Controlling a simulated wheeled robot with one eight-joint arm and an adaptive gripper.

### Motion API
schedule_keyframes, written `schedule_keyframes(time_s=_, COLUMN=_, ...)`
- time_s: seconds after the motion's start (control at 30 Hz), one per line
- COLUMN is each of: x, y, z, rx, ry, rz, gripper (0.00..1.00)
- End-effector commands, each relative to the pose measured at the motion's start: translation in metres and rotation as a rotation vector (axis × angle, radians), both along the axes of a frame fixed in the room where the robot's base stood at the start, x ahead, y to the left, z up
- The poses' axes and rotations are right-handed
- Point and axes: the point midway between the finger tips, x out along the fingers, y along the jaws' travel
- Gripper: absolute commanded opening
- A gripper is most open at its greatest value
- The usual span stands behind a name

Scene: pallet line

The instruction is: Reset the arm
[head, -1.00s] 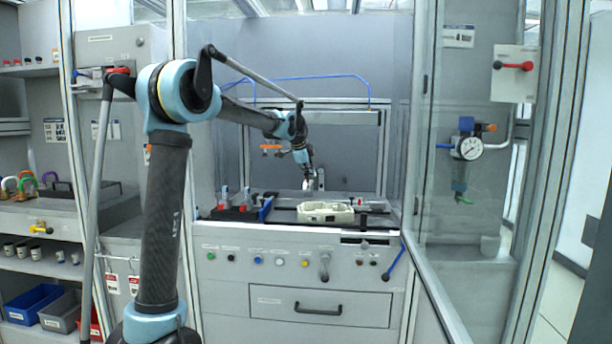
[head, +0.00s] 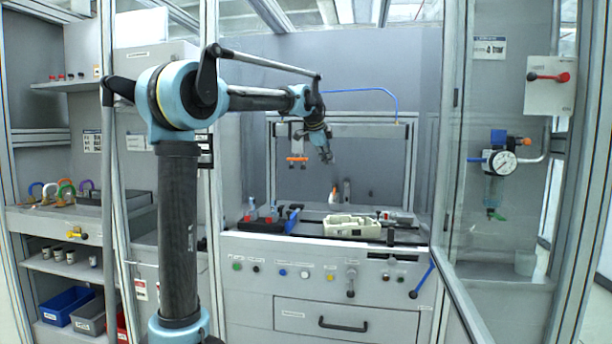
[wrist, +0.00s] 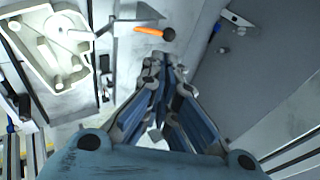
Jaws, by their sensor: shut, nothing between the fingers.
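My gripper (head: 328,157) hangs in the air above the work surface of the cell, pointing down and to the right, apart from everything. It is also in the wrist view (wrist: 164,68), where the blue fingers are close together with nothing between them. My arm stretches from the column at left into the cell opening. In the head view a cream tray (head: 340,228) lies on the work surface below the gripper. The same tray (wrist: 85,70) is at the upper left of the wrist view.
An orange-handled part (wrist: 152,32) lies near the tray. A glass door (head: 452,200) stands open at right, beside a pressure gauge (head: 502,163). A drawer (head: 345,322) is shut below the buttons. Shelves with padlocks and a blue bin (head: 66,305) are at left. Space around the gripper is clear.

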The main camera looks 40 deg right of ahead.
Motion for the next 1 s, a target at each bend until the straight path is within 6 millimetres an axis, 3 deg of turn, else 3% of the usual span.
schedule_keyframes(time_s=0.3, x=0.002, y=0.004, z=0.001, rx=0.001, ry=0.004, rz=0.009, gripper=0.0)
schedule_keyframes(time_s=0.43, x=0.021, y=0.032, z=-0.005, rx=0.007, ry=0.03, rz=0.082, gripper=0.0)
schedule_keyframes(time_s=0.57, x=0.053, y=0.092, z=-0.019, rx=0.015, ry=0.088, rz=0.239, gripper=0.0)
schedule_keyframes(time_s=0.7, x=0.082, y=0.171, z=-0.041, rx=0.019, ry=0.164, rz=0.447, gripper=0.0)
schedule_keyframes(time_s=0.87, x=0.101, y=0.258, z=-0.07, rx=0.016, ry=0.248, rz=0.685, gripper=0.0)
schedule_keyframes(time_s=1.0, x=0.105, y=0.33, z=-0.097, rx=0.007, ry=0.318, rz=0.888, gripper=0.0)
